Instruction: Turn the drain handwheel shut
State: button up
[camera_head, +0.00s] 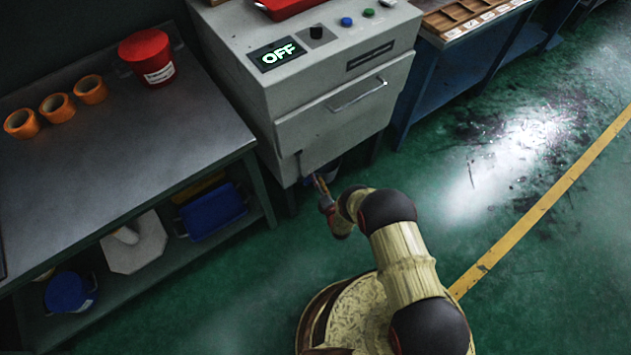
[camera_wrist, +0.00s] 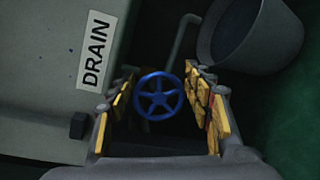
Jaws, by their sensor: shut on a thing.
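The blue drain handwheel (camera_wrist: 159,96), with several spokes, shows in the wrist view between the far ends of my gripper's yellow-padded fingers. My gripper (camera_wrist: 160,80) is shut on its rim, one finger on each side. A white label reading DRAIN (camera_wrist: 95,50) is on the grey panel to its left. In the head view my gripper (camera_head: 321,188) reaches low under the grey machine (camera_head: 330,115). The handwheel cannot be made out there. How far the wheel is turned cannot be told.
A grey bucket (camera_wrist: 250,35) stands beside the wheel, close to my right finger, and a pipe (camera_wrist: 182,40) runs behind. A dark block (camera_wrist: 80,125) juts from the panel at left. A workbench (camera_head: 110,170) stands left of the machine. The green floor (camera_head: 530,220) at right is open.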

jog(key=a+f+m+g+y, duration=0.1)
jog(key=m+y, duration=0.1)
jog(key=m, duration=0.6)
jog(key=s+a+f+m+g+y+b, duration=0.1)
jog(key=m+y, duration=0.2)
jog(key=m, duration=0.5)
jog(key=s+a+f+m+g+y+b, duration=0.1)
jog(key=m+y, duration=0.1)
jog(key=m, duration=0.6)
jog(key=shift+s+f+g, duration=0.1)
jog(key=shift+s+g, duration=0.05)
jog(key=shift+g, duration=0.25)
jog(key=shift+c, duration=0.6)
jog(key=shift+w+r+y, duration=0.3)
jog(key=shift+c, duration=0.2)
jog(key=o, duration=0.9)
jog(key=shift+o, duration=1.3)
jog(key=shift+s+f, duration=0.1)
jog(key=shift+d, duration=0.1)
